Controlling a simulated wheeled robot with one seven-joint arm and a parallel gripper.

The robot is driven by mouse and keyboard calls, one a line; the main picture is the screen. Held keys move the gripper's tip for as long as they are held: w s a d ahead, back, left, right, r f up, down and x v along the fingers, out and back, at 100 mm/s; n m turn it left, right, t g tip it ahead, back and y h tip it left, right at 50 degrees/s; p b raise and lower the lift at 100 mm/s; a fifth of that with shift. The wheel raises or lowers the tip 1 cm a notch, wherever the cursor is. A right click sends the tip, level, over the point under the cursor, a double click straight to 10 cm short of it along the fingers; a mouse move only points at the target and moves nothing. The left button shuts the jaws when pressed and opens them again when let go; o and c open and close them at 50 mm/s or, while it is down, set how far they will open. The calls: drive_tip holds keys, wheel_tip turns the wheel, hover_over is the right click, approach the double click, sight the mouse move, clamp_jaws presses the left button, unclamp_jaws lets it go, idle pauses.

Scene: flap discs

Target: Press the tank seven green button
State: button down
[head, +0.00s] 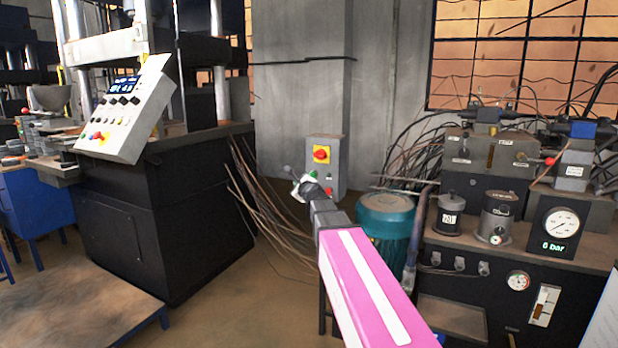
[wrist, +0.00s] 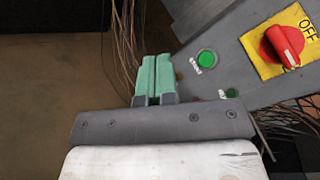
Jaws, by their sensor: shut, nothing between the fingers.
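A grey control box (head: 340,170) with a yellow plate and red rotary switch (head: 321,154) stands near the wall in the head view. In the wrist view the red switch (wrist: 283,45) sits on its yellow plate marked OFF. A round green button (wrist: 207,58) with a small white label lies to its left on the grey panel (wrist: 212,28). In the head view my gripper (head: 300,183) is before the box's lower left. No tank number is readable.
A teal motor or tank (head: 386,222) stands right of the box. A hydraulic bench with a pressure gauge (head: 561,222) is at right. A black press cabinet (head: 160,220) with a sloped control panel (head: 123,112) is at left. Loose cables (head: 270,195) hang between; floor is open in front.

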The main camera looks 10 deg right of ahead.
sight(313, 174)
drive_tip(key=shift+r, duration=0.25)
drive_tip(key=shift+w, duration=0.1)
drive_tip(key=w+d, duration=0.5)
drive_tip(key=w, duration=0.2)
idle(0.4)
drive_tip(key=shift+w+d, duration=0.15)
idle(1.9)
drive_tip(key=shift+w+d, duration=0.2)
drive_tip(key=shift+w+d, duration=0.3)
drive_tip(key=shift+w, duration=0.15)
idle(0.9)
drive_tip(key=shift+s, duration=0.1)
drive_tip(key=shift+s+a, duration=0.55)
drive_tip(key=shift+s, duration=0.1)
